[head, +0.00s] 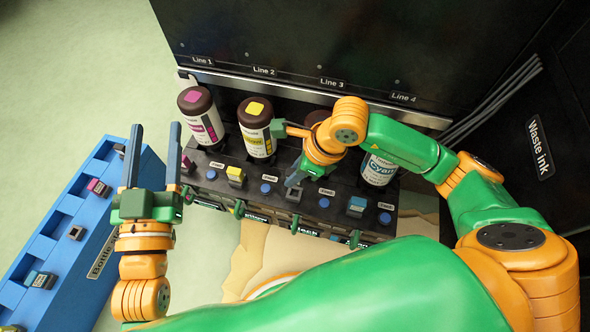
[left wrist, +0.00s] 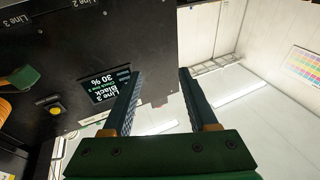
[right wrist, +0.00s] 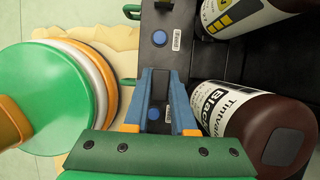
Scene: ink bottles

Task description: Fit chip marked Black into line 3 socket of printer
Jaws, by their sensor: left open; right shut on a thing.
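My right gripper (head: 294,180) is shut on a small dark piece, probably the Black chip (right wrist: 158,84), mostly hidden between the fingers. Its fingertips (right wrist: 160,72) are at the line 3 socket position on the printer's dark ledge (head: 275,205), between two blue round buttons. I cannot tell whether the chip is seated or just above the socket. The Black bottle (right wrist: 238,120) stands beside the gripper; in the head view the right arm mostly hides it. My left gripper (head: 153,160) is open and empty, left of the ledge; its fingers also show in the left wrist view (left wrist: 157,85).
Magenta (head: 201,117), yellow (head: 257,128) and cyan (head: 378,170) bottles stand along the ledge. Yellow (head: 236,174) and cyan (head: 356,205) chips sit in front of theirs. A blue rack (head: 60,215) with several chips lies left. A screen (left wrist: 110,85) reads Line 3 Black 30 %.

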